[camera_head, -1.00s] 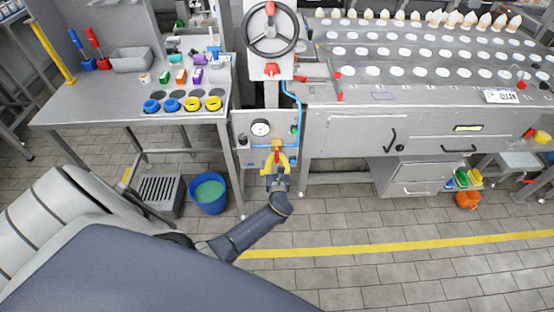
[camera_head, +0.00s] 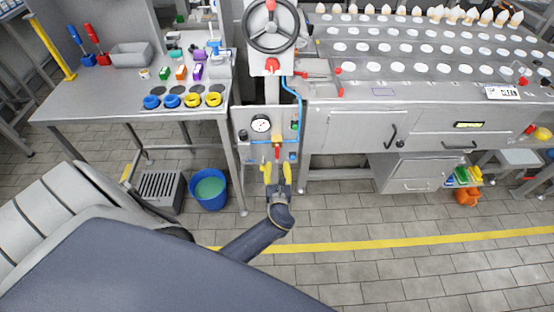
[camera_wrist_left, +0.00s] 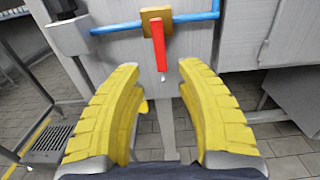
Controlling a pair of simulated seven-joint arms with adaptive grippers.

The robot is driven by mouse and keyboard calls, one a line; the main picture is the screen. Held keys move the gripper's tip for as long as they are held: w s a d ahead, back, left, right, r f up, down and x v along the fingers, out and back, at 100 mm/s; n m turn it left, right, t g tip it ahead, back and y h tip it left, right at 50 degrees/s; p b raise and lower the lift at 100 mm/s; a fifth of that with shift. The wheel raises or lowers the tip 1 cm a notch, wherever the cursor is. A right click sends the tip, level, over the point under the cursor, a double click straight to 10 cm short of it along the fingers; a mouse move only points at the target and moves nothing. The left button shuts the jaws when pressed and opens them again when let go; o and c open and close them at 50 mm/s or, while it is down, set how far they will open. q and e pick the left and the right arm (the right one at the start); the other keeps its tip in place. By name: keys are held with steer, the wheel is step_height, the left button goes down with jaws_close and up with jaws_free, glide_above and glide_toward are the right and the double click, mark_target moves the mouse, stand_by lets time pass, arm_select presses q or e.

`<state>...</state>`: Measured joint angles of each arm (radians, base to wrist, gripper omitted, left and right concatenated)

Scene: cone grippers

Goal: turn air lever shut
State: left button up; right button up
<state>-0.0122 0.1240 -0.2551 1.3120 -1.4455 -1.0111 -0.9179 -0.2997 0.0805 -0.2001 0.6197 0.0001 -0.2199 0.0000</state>
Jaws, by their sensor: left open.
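The air lever (camera_head: 277,152) is a red handle on a brass valve body (camera_head: 276,139), set in a blue pipe on the front of a grey panel. In the left wrist view the red lever (camera_wrist_left: 158,46) hangs nearly straight down, across the horizontal pipe (camera_wrist_left: 115,29). My left gripper (camera_head: 277,168) is open, with its yellow fingers apart just below and in front of the lever. In the left wrist view the gripper (camera_wrist_left: 158,72) is empty, and the lever's lower end shows in the gap beyond the fingertips. My right gripper is in no view.
A pressure gauge (camera_head: 261,124) sits on the panel above left of the valve. A handwheel (camera_head: 270,26) stands above. A blue bucket (camera_head: 208,190) and a metal workbench (camera_head: 120,105) are at left, a steel machine (camera_head: 350,130) at right. The floor in front is clear.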

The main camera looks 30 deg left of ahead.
arm_select(q)
steer(key=shift+v, duration=2.8)
step_height(320, 180, down, 14)
steer(key=s+d+n+g+h, duration=0.2)
steer(key=s+n+g+h, duration=0.15)
steer(key=n, duration=0.35)
steer(key=s+d+f+n+g+h, duration=0.3)
steer(key=s+f+n+g+h, duration=0.35)
steer(key=s+f, duration=0.85)
steer(key=s+f+n+g, duration=0.1)
steer(key=s+f+n, duration=0.3)
steer(key=s, duration=0.5)
steer(key=s+f+n+g, duration=0.1)
steer(key=s+f+n, duration=0.3)
steer(key=s, duration=0.6)
steer(key=s+f+n+g, duration=0.1)
steer(key=s+f+n, duration=0.3)
steer(key=s, duration=0.6)
steer(key=shift+s+d+f, duration=0.2)
steer(key=shift+d+f, duration=0.25)
steer(key=shift+f, duration=0.15)
